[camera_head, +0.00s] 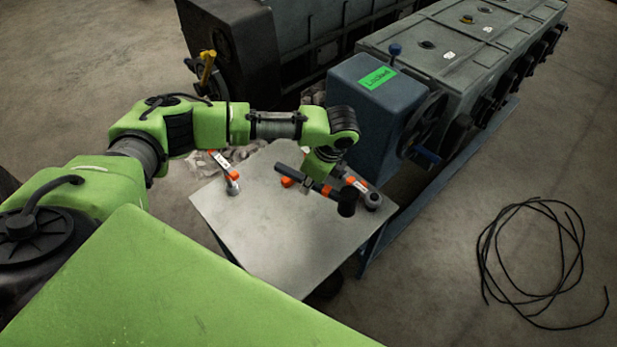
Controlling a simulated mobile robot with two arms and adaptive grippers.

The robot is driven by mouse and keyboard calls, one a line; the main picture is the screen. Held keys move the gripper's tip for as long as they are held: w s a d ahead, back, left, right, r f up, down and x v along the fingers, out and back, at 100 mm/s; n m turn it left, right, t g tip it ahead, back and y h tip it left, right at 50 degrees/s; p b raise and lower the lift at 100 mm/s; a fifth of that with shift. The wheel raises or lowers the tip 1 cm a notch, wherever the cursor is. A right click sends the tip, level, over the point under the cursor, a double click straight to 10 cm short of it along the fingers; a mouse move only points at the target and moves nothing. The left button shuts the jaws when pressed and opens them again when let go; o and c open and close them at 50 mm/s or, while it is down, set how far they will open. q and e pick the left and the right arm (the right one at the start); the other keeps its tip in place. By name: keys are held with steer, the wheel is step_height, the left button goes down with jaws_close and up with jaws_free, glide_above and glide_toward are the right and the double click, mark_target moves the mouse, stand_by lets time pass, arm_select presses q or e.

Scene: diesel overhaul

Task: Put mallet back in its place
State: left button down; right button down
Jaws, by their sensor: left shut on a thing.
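The mallet (346,203) shows as a dark rod with a black head at its lower right end. My left gripper (308,184) is shut on its handle, over the grey metal table. The mallet is tilted, with its handle running up and left from the head. Part of the handle is hidden by the gripper and wrist. I cannot tell whether the mallet touches the table (255,243). My right gripper is not in view.
An orange-and-white tool (222,165) lies at the table's left, and another (358,187) lies near its right corner. A black cable coil (530,255) lies on the floor.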

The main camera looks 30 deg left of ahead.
arm_select(q)
steer(key=w+f+m+b, duration=0.1)
steer(key=f+b, duration=0.1)
steer(key=b, duration=0.1)
steer(key=w+a+f+m+b, duration=0.1)
steer(key=f+b, duration=0.2)
steer(key=w+f+m+t+b, duration=0.1)
steer(key=f+b, duration=0.1)
steer(key=b, duration=0.1)
steer(key=shift+a+f, duration=0.15)
steer(key=shift+a, duration=0.2)
steer(key=shift+f+p, duration=0.1)
steer(key=shift+p, duration=0.2)
steer(key=shift+f, duration=0.35)
